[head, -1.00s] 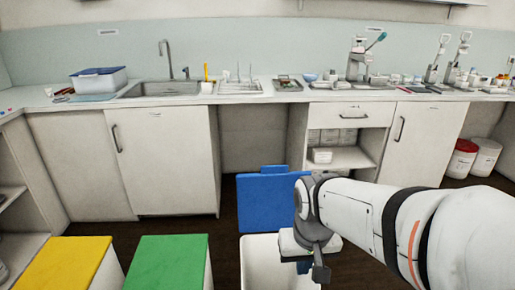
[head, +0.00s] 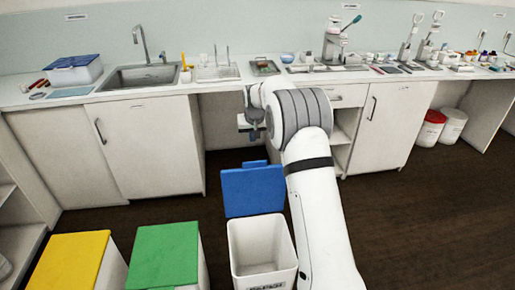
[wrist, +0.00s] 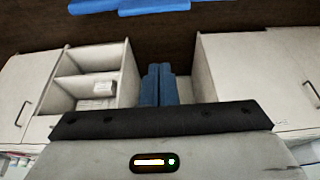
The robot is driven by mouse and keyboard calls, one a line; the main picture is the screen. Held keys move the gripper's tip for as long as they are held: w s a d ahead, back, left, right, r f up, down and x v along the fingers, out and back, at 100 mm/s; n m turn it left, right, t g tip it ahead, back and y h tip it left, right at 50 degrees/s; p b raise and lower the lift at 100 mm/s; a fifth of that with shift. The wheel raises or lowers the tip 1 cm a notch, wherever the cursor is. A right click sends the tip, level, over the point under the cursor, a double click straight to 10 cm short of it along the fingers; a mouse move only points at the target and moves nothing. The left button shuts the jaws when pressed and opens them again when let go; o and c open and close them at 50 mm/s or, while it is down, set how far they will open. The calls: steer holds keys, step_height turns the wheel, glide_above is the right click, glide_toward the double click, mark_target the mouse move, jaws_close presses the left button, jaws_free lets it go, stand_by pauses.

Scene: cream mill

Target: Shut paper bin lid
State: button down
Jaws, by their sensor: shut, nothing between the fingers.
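The paper bin (head: 262,245) is the white bin with a blue lid, and its mouth is open. Its blue lid (head: 253,190) stands raised at the bin's far edge, with a small tab on top. The wrist view shows a blue strip of the lid (wrist: 130,6) at the top edge. My gripper (head: 250,137) is beyond the lid, higher in the picture, near the cabinet fronts and apart from the lid. Its blue fingers (wrist: 158,85) are together and empty in the wrist view. My arm passes to the right of the bin.
Bins with a green lid (head: 163,255) and a yellow lid (head: 70,262) stand shut to the left. The counter (head: 120,92) with white cabinets runs behind my gripper. Dark floor (head: 400,215) is free to the right.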

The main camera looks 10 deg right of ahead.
steer(key=shift+s+f+p, duration=0.1)
steer(key=shift+f+p, duration=0.85)
steer(key=shift+f, duration=3.75)
